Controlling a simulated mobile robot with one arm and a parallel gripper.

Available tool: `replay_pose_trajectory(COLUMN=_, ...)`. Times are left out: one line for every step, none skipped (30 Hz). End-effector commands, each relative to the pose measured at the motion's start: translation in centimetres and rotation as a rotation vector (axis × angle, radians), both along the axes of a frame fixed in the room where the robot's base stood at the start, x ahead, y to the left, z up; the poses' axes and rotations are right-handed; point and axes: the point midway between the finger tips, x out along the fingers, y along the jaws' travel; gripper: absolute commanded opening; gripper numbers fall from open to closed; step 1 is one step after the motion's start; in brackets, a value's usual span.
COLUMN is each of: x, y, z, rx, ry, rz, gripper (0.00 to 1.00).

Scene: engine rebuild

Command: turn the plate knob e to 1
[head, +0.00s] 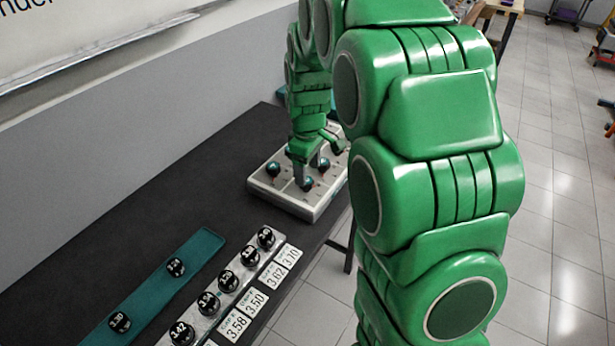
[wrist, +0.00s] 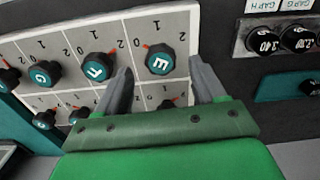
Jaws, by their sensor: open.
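Knob E (wrist: 160,61) is a dark round knob with a teal cap on the light grey plate (head: 315,208). My gripper (wrist: 161,70) is open, with one finger on each side of knob E in that view. I cannot tell whether the fingers touch it. In the head view my gripper is low over the plate among its knobs, and its fingers are partly hidden.
Knob F (wrist: 98,66) and knob G (wrist: 45,74) are left of knob E in the wrist view, with another row below. Black numbered knobs (head: 227,281) stand on a metal strip, with more on a teal strip (head: 150,291). The dark bench top (head: 190,190) left of the plate is clear.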

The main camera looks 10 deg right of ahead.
Motion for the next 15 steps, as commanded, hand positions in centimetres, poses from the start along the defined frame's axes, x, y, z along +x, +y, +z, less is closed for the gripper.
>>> replay_pose_trajectory(x=-0.1, y=0.0, z=-0.8, rx=0.000, ry=0.004, rz=0.000, gripper=0.69)
replay_pose_trajectory(x=-0.1, y=0.0, z=-1.2, rx=-0.001, ry=0.003, rz=0.000, gripper=0.69)
replay_pose_trajectory(x=-0.1, y=0.0, z=-1.8, rx=-0.001, ry=0.002, rz=0.000, gripper=0.69)
replay_pose_trajectory(x=-0.1, y=0.0, z=-2.1, rx=-0.001, ry=0.002, rz=0.000, gripper=0.69)
replay_pose_trajectory(x=-0.1, y=0.0, z=-2.4, rx=-0.001, ry=0.002, rz=0.000, gripper=0.69)
replay_pose_trajectory(x=-0.1, y=0.0, z=-2.8, rx=-0.001, ry=0.002, rz=0.000, gripper=0.69)
replay_pose_trajectory(x=-0.1, y=0.0, z=-3.0, rx=-0.001, ry=0.002, rz=0.000, gripper=0.69)
replay_pose_trajectory(x=-0.1, y=0.0, z=-3.1, rx=-0.001, ry=0.002, rz=0.000, gripper=0.69)
replay_pose_trajectory(x=-0.1, y=0.0, z=-3.3, rx=-0.002, ry=0.001, rz=0.000, gripper=0.69)
replay_pose_trajectory(x=-0.1, y=0.0, z=-3.3, rx=-0.002, ry=0.001, rz=0.000, gripper=0.69)
replay_pose_trajectory(x=-0.1, y=0.0, z=-3.4, rx=-0.002, ry=0.001, rz=0.000, gripper=0.69)
replay_pose_trajectory(x=-0.1, y=0.0, z=-3.4, rx=-0.002, ry=0.001, rz=0.000, gripper=0.69)
replay_pose_trajectory(x=-0.1, y=0.0, z=-3.4, rx=-0.001, ry=0.001, rz=0.000, gripper=0.69)
replay_pose_trajectory(x=-0.1, y=0.0, z=-3.4, rx=-0.001, ry=0.000, rz=0.000, gripper=0.69)
replay_pose_trajectory(x=-0.1, y=0.0, z=-3.4, rx=-0.001, ry=0.000, rz=0.000, gripper=0.69)
